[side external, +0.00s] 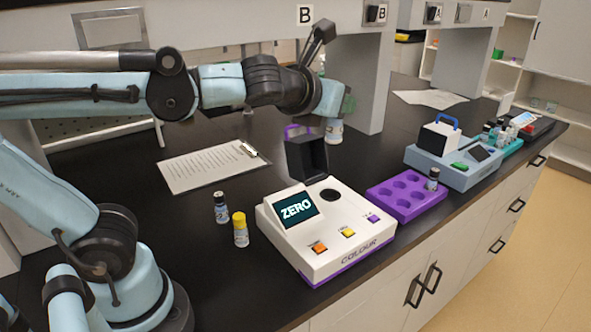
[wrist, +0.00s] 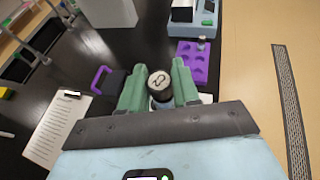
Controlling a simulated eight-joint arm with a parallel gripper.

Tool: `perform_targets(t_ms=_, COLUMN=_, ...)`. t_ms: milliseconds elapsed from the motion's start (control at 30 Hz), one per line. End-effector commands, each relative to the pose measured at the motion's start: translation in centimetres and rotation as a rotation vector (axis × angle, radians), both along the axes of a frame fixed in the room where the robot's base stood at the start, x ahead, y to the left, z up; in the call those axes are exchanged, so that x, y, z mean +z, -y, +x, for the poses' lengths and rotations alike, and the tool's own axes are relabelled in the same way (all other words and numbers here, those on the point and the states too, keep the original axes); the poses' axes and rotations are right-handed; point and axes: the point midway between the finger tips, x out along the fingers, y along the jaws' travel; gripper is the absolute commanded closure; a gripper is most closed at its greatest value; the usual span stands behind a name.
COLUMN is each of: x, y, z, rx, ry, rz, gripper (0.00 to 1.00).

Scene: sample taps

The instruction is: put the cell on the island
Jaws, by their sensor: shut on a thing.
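My gripper (wrist: 160,75) is shut on a cell (wrist: 158,84) with a dark cap that carries a light mark, seen from above in the wrist view. In the side view my gripper (side external: 342,108) hangs above the bench, behind the colour meter, with the cell's pale body (side external: 334,132) below the fingers. The black bench top (side external: 120,240) is the surface below; I cannot tell which part of it is the island. The white colour meter (side external: 320,262) reads ZERO. Its black lid (side external: 307,158) stands open and a round well (side external: 331,195) shows empty.
A purple rack (side external: 401,208) holds one dark vial (side external: 432,180). A dark-capped vial (side external: 221,208) and a yellow-capped vial (side external: 240,230) stand left of the meter. A clipboard (side external: 212,168) lies behind them. A blue-grey device (side external: 452,160) stands at right.

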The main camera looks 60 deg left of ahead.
Motion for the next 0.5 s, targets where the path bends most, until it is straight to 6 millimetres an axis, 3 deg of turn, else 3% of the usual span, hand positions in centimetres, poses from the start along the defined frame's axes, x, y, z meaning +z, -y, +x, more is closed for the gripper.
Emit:
perform_targets(t_ms=267, x=0.3, y=0.0, z=-0.2, rx=-0.016, ry=-0.001, rz=0.000, gripper=0.99)
perform_targets(t_ms=500, x=-2.0, y=0.8, z=1.4, rx=0.077, ry=-0.001, rz=0.001, gripper=0.99)
